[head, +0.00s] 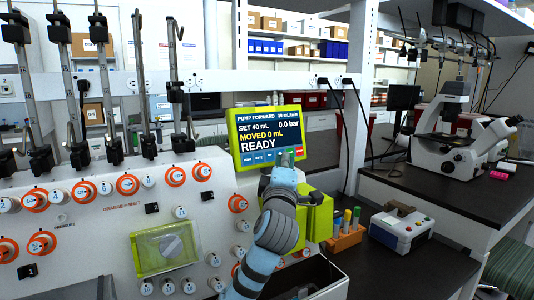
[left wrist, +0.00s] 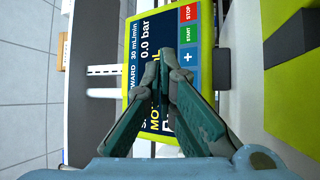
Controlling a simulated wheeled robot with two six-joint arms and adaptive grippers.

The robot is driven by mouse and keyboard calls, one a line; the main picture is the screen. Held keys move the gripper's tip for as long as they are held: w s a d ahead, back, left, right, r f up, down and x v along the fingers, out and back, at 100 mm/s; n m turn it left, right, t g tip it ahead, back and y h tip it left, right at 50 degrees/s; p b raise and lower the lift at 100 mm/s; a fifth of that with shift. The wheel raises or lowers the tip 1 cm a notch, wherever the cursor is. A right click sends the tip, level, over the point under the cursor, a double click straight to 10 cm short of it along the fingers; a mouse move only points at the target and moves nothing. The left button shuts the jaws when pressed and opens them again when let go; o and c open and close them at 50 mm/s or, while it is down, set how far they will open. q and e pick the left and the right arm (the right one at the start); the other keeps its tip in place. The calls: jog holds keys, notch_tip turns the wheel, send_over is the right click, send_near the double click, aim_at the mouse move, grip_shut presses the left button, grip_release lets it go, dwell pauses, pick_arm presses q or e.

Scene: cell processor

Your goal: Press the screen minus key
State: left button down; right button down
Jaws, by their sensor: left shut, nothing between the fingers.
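The pump screen (head: 268,122) in a lime-green frame (head: 234,143) reads PUMP FORWARD, SET 40 mL, MOVED 0 mL, READY, 0.0 bar. A row of small keys runs along its lower edge, with a red STOP key (head: 298,150) at the right end. My left gripper (head: 286,157) is shut and empty, its tips in front of this key row. In the left wrist view the screen (left wrist: 140,50) appears turned sideways. STOP (left wrist: 188,13), START (left wrist: 188,34) and plus (left wrist: 189,57) keys show there. The shut fingers (left wrist: 162,58) hide the minus key. I cannot tell whether the tips touch the screen.
The white processor panel (head: 105,225) with orange-ringed knobs (head: 128,184) and clamps lies left of the screen. A green pump block (head: 318,218) sits below it. A tube rack (head: 346,238) and a small grey-blue device (head: 401,229) stand at right, near a microscope (head: 455,140).

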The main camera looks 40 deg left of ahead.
pick_arm(q)
jog(key=shift+w+d+f, duration=0.1)
jog(key=shift+w+d, duration=0.15)
jog(key=shift+w, duration=0.15)
jog(key=s+d+r+m+g+h+p, duration=0.1)
jog(key=s+m+p, duration=0.3)
jog(key=m+p, duration=0.5)
jog(key=s+d+r+m+g+h+p, duration=0.1)
jog(key=s+m+h+p, duration=0.3)
jog(key=m, duration=2.1)
jog(key=d+p, duration=0.1)
jog(key=p, duration=0.4)
jog(key=shift+s, duration=0.4)
